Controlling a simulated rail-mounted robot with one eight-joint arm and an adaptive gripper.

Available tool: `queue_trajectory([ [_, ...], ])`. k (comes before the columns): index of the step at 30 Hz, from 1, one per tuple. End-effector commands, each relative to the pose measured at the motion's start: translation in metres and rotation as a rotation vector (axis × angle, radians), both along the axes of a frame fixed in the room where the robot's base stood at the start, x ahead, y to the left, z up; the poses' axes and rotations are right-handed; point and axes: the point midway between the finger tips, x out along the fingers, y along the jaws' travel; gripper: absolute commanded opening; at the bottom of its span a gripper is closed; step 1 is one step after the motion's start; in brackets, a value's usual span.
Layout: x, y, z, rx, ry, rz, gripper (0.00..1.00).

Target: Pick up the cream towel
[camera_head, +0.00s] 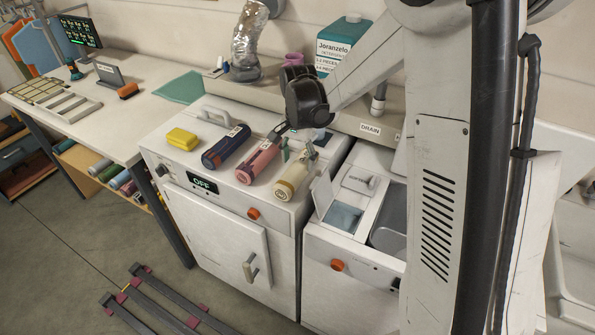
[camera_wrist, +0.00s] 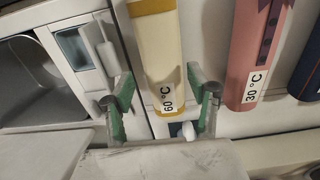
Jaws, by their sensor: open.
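The cream towel (camera_head: 293,179) is a rolled cylinder with yellow-tan bands, lying on top of the white machine at the right of a row of rolls. In the wrist view the cream towel (camera_wrist: 158,45) bears a "60 °C" label, and its labelled end points toward my gripper. My gripper (camera_head: 299,152) is open at the back end of the cream towel. In the wrist view its two green-padded fingers (camera_wrist: 158,78) stand on either side of that end, with gaps visible. I cannot tell their exact height over the machine top.
A pink roll (camera_head: 258,163) marked "30 °C" lies close beside the cream towel, then a dark blue roll (camera_head: 226,147) and a yellow sponge (camera_head: 182,138). An open-lidded washer (camera_head: 325,245) stands to the right. A shelf with a drain label (camera_head: 371,129) runs behind.

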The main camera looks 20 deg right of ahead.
Motion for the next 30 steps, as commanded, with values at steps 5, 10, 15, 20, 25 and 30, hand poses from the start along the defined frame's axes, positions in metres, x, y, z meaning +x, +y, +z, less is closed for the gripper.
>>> queue_trajectory([
  [5, 0.003, 0.001, -0.018, 0.000, 0.000, 0.000, 0.54],
  [10, 0.004, 0.001, -0.038, 0.000, 0.000, 0.000, 0.54],
  [15, 0.003, 0.001, -0.048, 0.000, 0.000, 0.000, 0.54],
  [20, 0.003, 0.001, -0.049, 0.000, 0.000, 0.000, 0.54],
  [25, 0.003, 0.001, -0.049, 0.000, 0.000, 0.000, 0.42],
  [30, 0.003, 0.001, -0.049, 0.000, 0.000, 0.000, 0.19],
])
